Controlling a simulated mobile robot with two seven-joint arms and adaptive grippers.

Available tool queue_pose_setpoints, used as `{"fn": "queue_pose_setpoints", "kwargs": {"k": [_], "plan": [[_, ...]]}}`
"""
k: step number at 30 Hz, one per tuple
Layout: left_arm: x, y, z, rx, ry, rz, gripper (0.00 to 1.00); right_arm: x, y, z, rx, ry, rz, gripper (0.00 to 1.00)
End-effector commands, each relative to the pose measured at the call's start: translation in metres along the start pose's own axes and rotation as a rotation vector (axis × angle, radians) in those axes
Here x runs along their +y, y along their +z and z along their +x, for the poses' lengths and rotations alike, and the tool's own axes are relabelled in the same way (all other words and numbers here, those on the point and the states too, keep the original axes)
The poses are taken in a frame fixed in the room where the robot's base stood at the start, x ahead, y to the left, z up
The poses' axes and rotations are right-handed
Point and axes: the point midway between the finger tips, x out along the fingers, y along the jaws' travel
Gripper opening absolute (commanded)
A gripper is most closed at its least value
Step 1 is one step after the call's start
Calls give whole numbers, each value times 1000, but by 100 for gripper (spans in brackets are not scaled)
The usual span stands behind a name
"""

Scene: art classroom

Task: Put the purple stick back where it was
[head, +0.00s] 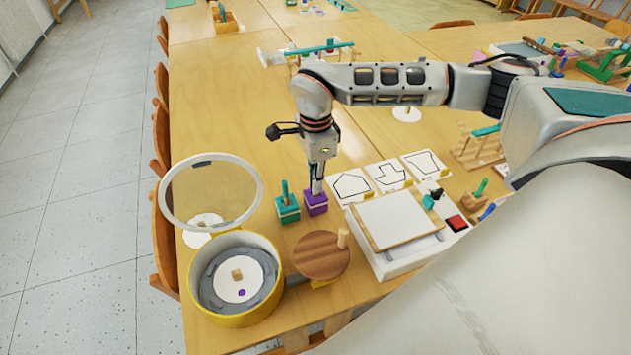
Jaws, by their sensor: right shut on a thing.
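My right gripper (317,188) comes down from above, with its fingertips at the top of the purple block (316,207). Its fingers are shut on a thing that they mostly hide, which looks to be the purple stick. I cannot tell how deep the stick sits in the block. A teal block (288,214) with a teal stick (285,190) upright in it stands just left of the purple block. My left gripper is not in view.
A yellow drum (265,302) with a purple-spotted white disc (228,290) inside stands at front left, its clear lid (168,205) raised. A round wooden board (318,262), outline sheets (388,174) and a white panel (392,220) lie nearby. Table space behind the blocks is clear.

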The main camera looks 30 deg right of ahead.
Motion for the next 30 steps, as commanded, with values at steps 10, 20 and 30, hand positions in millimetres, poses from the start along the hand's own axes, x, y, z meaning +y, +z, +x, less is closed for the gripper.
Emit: {"fn": "queue_pose_setpoints", "kwargs": {"k": [10,20,30], "plan": [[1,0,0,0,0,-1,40,0,0,5,-1,-2,-1,0],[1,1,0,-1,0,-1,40,0,0,6,-1,-2,-1,25],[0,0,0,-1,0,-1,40,-2,0,-11,-1,-5,1,25]]}}
